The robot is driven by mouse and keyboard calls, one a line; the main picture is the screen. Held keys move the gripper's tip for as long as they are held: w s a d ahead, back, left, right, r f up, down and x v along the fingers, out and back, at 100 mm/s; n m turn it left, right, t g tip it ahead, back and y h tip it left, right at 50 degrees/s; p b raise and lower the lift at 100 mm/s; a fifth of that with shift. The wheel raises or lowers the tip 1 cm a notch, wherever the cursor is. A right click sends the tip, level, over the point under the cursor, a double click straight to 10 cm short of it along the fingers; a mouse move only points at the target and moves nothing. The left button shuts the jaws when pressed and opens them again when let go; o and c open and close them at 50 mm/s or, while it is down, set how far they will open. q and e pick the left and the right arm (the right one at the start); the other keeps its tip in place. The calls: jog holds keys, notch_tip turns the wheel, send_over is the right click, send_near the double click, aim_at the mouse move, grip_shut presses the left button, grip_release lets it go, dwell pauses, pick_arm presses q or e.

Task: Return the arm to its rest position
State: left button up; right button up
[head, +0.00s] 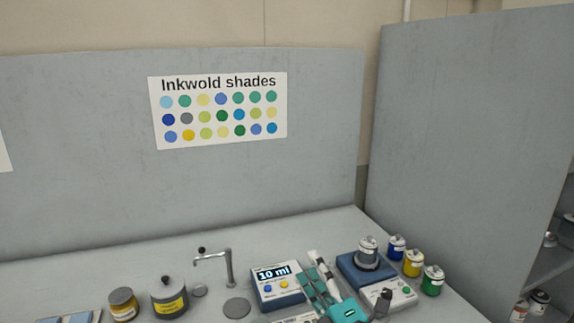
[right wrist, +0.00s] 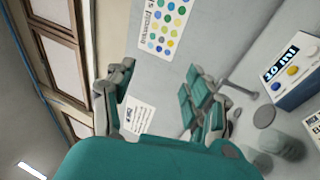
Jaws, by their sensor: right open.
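My right gripper (head: 348,290) is low in the head view, in front of the bench instruments. In the right wrist view its two fingers (right wrist: 160,98) are spread wide, with nothing between them. The teal pads of one finger face the camera, and the teal palm fills the bottom of that view. My left gripper is in neither view.
A dispenser reading "10 ml" (head: 277,285) stands left of the gripper. A blue balance (head: 362,270) bears a grey can (head: 368,251). Blue (head: 397,247), yellow (head: 413,263) and green (head: 432,281) cans stand right. A tap (head: 228,267) and jars (head: 168,299) are left.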

jog(key=s+d+f+m+g+h, duration=0.4)
jog(key=s+d+f+m+h, duration=0.15)
jog(key=f+m, duration=0.35)
jog(key=s+d+f+m+g+h, duration=0.3)
jog(key=s+d+f+m+h, duration=0.3)
jog(key=f, duration=0.4)
jog(key=s+d+f+m+g+y, duration=0.15)
jog(key=s+f+m+g, duration=0.3)
jog(key=s, duration=0.45)
jog(key=s+d+f+m+g, duration=0.3)
jog(key=s+f+g, duration=0.15)
jog(key=s, duration=0.55)
notch_tip(320, 180, down, 31)
jog(key=s+b, duration=0.2)
jog(key=b, duration=0.1)
jog(key=s+d+f+g+b, duration=0.1)
jog(key=s+d+f+g, duration=0.1)
jog(key=s+f, duration=1.3)
jog(key=shift+s+d+f+n, duration=0.3)
jog(key=shift+f+n, duration=0.15)
jog(key=shift+f, duration=0.1)
